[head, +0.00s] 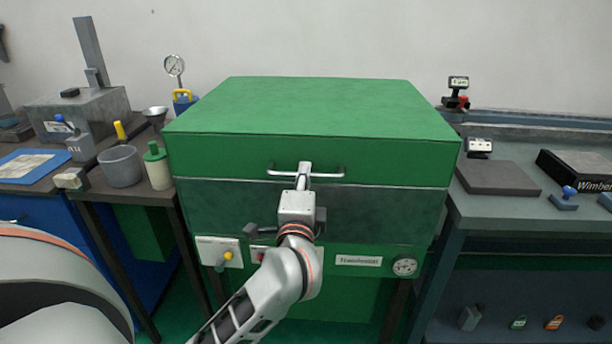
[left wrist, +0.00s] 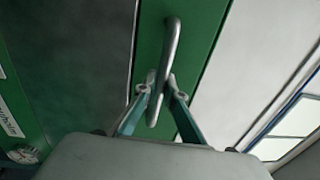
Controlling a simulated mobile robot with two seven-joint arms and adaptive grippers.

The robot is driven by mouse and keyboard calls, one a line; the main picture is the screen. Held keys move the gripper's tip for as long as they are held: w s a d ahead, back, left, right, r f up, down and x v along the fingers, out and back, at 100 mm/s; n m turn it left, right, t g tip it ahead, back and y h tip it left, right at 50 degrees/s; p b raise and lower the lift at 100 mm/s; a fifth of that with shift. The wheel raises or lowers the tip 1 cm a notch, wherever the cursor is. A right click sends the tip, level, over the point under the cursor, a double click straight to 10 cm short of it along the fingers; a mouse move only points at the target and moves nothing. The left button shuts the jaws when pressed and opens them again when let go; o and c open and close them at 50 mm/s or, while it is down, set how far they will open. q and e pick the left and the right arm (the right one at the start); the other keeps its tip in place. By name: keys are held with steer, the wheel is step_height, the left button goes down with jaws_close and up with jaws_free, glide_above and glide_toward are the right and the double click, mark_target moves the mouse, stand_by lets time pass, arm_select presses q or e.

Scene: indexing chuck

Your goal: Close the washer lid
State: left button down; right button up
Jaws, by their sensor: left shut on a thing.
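The washer is a green box-shaped machine in the middle of the head view. Its green lid (head: 310,110) lies flat on the darker washer body (head: 390,212), with only a thin line between them. A metal bar handle (head: 330,174) is on the lid's front face. My left gripper (head: 304,172) is at the middle of this handle. In the left wrist view, its two fingers (left wrist: 159,92) are on either side of the handle bar (left wrist: 171,45), shut on it. My right gripper is not in view.
A bench on the left holds a grey cup (head: 121,166), a green-capped bottle (head: 157,166) and a funnel (head: 156,114). The right bench holds a dark plate (head: 497,178) and a black box (head: 577,170). A gauge (head: 404,266) and yellow knob (head: 227,255) are on the washer front.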

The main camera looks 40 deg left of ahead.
arm_select(q)
steer(key=c, duration=2.1)
jaws_free()
steer(key=shift+f, duration=0.9)
steer(key=shift+r, duration=0.15)
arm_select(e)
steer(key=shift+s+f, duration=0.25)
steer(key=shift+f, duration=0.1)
arm_select(q)
steer(key=shift+r, duration=0.2)
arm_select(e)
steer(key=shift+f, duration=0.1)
arm_select(q)
steer(key=shift+s, duration=0.1)
steer(key=r+v, duration=0.1)
steer(key=v, duration=1.1)
steer(key=shift+f, duration=0.35)
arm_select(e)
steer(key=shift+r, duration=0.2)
